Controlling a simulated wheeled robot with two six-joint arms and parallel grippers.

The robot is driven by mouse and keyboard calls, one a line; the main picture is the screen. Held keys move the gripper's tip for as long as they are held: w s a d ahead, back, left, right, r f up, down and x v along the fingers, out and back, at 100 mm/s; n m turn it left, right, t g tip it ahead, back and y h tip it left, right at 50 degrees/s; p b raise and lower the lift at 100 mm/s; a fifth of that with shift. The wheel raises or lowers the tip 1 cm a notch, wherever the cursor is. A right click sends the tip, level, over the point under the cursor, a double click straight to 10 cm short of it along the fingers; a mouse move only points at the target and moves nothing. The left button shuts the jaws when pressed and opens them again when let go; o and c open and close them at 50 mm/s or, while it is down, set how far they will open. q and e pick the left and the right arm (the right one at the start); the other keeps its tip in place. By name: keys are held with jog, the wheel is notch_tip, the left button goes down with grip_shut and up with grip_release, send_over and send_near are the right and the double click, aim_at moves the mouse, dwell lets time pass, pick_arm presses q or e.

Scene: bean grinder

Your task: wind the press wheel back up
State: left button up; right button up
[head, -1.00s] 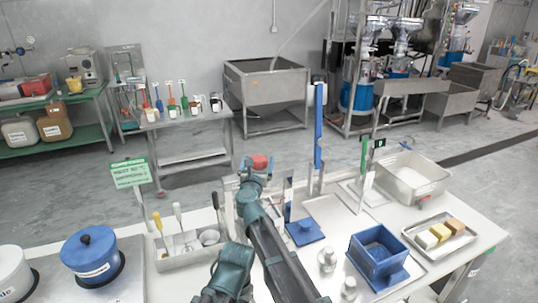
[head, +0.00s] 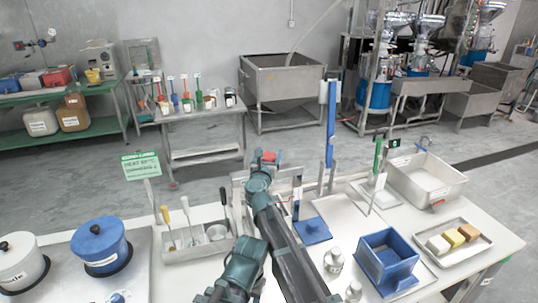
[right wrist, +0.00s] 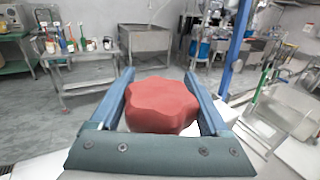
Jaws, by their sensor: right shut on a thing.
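The red lobed press wheel (right wrist: 161,106) sits between the two fingers of my right gripper (right wrist: 160,80) in the right wrist view. The fingers lie along its left and right sides, and the gripper is shut on it. In the head view my right arm reaches forward from the bottom centre, and only a small red part of the wheel (head: 269,156) shows at the gripper (head: 263,160). The arm and gripper hide most of the press below the wheel. My left gripper does not show in either view.
A tall blue post (head: 331,125) stands right of the wheel. A green-white sign (head: 141,165), a utensil tray (head: 190,248) and a blue pot (head: 100,243) are left. A blue box (head: 387,262), a food tray (head: 455,262) and a steel basin (head: 428,178) are right.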

jog(key=shift+n+y, duration=0.3)
jog(key=shift+y, duration=0.2)
